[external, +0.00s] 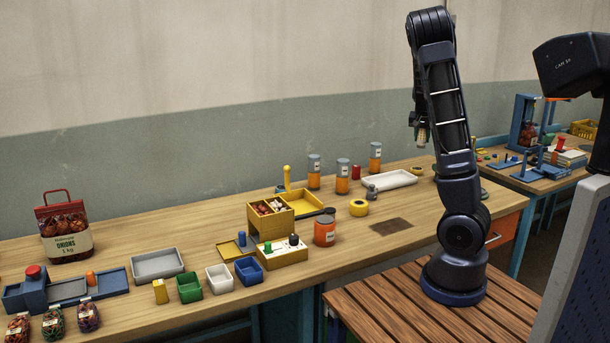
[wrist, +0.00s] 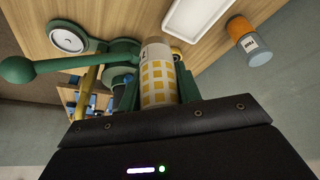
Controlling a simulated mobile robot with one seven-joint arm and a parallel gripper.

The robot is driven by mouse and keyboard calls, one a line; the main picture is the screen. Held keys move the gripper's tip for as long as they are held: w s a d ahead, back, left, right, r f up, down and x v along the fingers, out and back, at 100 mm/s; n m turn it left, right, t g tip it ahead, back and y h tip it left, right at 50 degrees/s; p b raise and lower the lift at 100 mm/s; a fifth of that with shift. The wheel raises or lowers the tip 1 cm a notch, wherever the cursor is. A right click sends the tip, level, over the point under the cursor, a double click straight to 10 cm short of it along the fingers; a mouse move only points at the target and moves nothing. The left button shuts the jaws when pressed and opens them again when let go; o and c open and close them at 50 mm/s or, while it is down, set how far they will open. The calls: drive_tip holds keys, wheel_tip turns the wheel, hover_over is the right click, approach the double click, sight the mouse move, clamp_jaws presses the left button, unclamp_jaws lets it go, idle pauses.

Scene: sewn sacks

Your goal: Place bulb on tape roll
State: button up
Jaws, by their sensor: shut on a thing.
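My gripper (external: 421,125) is raised above the back right of the workbench, shut on a small cylinder. In the wrist view the held cylinder (wrist: 158,77) is pale with a yellow square pattern and sits between the fingers. A yellow ring like a tape roll (external: 358,207) lies flat on the bench, with a dark centre. A second, smaller yellow ring (external: 416,171) lies farther back, right of the white tray. A small grey rounded thing (external: 372,192), possibly the bulb, stands just behind the nearer ring; its shape is too small to be sure.
A white tray (external: 390,180) and several orange jars, one an orange jar (external: 325,231), stand nearby. A dark mat (external: 390,226) lies right of the nearer ring. In the wrist view, a green device with a white dial (wrist: 68,38) lies beyond my gripper.

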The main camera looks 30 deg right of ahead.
drive_tip(key=w+a+r, duration=0.1)
drive_tip(key=a, duration=1.5)
wheel_tip(320, 180, up, 4)
drive_tip(key=f, duration=0.1)
hover_over(359, 202)
drive_tip(key=shift+n, duration=0.4)
drive_tip(key=shift+d+f, duration=0.1)
drive_tip(key=shift+f, duration=9.6)
drive_tip(key=o, duration=1)
drive_tip(key=shift+f, duration=0.1)
drive_tip(key=v, duration=1.2)
